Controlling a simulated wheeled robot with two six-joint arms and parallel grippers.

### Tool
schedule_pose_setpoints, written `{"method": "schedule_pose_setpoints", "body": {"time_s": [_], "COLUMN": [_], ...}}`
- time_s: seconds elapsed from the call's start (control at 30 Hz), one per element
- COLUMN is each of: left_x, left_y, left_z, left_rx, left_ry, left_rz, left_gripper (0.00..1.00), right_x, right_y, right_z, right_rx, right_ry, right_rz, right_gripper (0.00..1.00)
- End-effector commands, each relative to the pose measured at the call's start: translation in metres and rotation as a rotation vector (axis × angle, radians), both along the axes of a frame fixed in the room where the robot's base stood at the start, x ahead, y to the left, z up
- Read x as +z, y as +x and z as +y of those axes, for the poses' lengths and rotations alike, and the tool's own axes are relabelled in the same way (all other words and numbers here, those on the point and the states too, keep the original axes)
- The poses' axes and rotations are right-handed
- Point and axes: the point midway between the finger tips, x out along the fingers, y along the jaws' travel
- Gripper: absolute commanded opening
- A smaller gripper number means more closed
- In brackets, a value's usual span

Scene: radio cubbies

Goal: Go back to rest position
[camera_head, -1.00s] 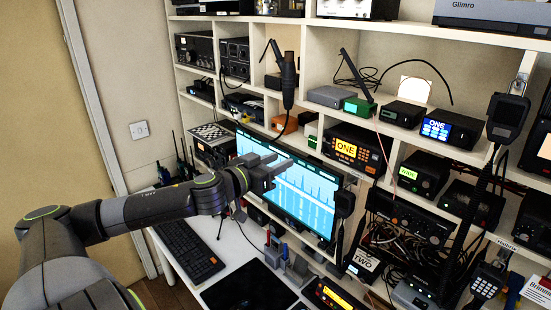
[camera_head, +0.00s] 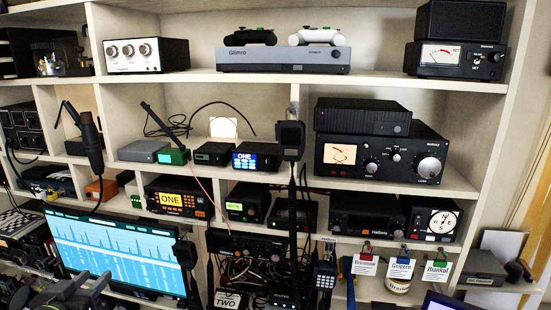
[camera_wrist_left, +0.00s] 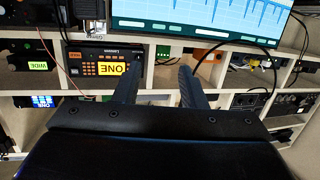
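My left gripper (camera_head: 88,287) shows at the bottom left corner of the head view, in front of the lower part of the monitor (camera_head: 118,250). In the left wrist view its two dark fingers (camera_wrist_left: 158,82) stand apart with nothing between them, so it is open and empty. The wrist view looks toward the shelf upside down, with the monitor (camera_wrist_left: 200,18) at its top and a radio with a yellow ONE display (camera_wrist_left: 112,69) behind one finger. My right gripper is not in view.
White cubby shelves (camera_head: 380,82) fill the view. A microphone on a boom arm (camera_head: 91,140) and a handheld microphone (camera_head: 290,140) stick out in front of the shelves. Name tags (camera_head: 401,268) hang at the lower right.

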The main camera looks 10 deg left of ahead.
Motion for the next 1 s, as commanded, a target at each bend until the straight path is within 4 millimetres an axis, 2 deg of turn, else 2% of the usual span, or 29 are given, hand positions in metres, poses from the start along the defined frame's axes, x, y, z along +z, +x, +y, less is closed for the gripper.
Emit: {"method": "schedule_pose_setpoints", "body": {"time_s": [0.03,0.1,0.27,0.4,0.6,0.87,1.0], "left_x": [-0.025,-0.055,-0.115,-0.160,-0.199,-0.219,-0.270], "left_y": [-0.014,-0.034,-0.084,-0.134,-0.198,-0.261,-0.249], "left_z": [-0.003,-0.007,-0.025,-0.050,-0.092,-0.144,-0.138], "left_rx": [0.042,0.091,0.164,0.180,0.127,0.000,-0.004], "left_ry": [-0.004,0.013,0.045,0.059,0.058,0.023,0.029], "left_rz": [0.055,0.136,0.354,0.566,0.835,1.079,1.098], "left_gripper": [0.37,0.37,0.37,0.37,0.37,0.37,0.37], "right_x": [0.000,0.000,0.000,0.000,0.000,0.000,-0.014], "right_y": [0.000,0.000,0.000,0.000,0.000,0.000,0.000], "right_z": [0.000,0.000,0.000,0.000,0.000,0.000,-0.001], "right_rx": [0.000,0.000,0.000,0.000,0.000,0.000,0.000], "right_ry": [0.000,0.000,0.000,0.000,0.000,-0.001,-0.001], "right_rz": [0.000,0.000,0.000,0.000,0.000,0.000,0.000], "right_gripper": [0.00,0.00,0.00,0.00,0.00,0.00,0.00]}}
